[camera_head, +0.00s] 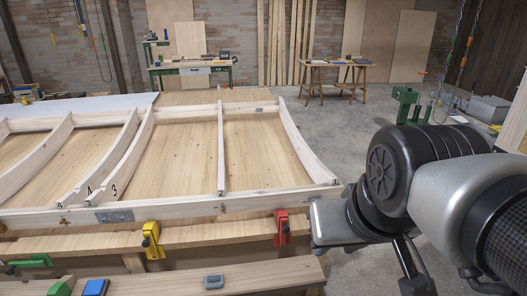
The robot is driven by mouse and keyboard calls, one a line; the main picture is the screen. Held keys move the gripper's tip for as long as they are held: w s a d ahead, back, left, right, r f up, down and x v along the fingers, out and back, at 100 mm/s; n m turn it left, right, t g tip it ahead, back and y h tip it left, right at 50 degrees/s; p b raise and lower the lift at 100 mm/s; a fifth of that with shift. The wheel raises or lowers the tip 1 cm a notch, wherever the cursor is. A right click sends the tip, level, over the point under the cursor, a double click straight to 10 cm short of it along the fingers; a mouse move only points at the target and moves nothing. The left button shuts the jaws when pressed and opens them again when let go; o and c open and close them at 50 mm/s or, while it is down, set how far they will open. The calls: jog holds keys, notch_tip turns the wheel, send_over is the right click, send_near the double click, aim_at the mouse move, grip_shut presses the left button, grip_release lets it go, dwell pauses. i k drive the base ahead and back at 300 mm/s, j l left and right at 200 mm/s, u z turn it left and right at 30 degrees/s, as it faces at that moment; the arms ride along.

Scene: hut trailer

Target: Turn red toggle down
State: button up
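A small red toggle-like clamp (282,228) stands upright on the front side of the wooden frame, right of centre. Its exact lever position is too small to tell. My arm (390,180) fills the right side, with a silver part just right of the red piece. A narrow gap shows between them, and I see no contact. I cannot make out my gripper's fingertips, so whether it is open or shut does not show.
A yellow clamp (152,241) sits left of the red one on the curved-rib wooden frame (140,209). A front beam (180,279) carries a grey-blue piece (213,281). A workbench (190,68) and trestle table (335,75) stand behind. Concrete floor (290,100) is open between.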

aim_at(284, 229)
jog(key=l+u, duration=0.15)
jog(key=l, duration=0.25)
jog(key=i+l+u, duration=0.25)
jog(key=i, duration=0.15)
jog(key=i+l+u, duration=0.1)
jog(key=i+u, duration=0.2)
jog(key=i, duration=0.1)
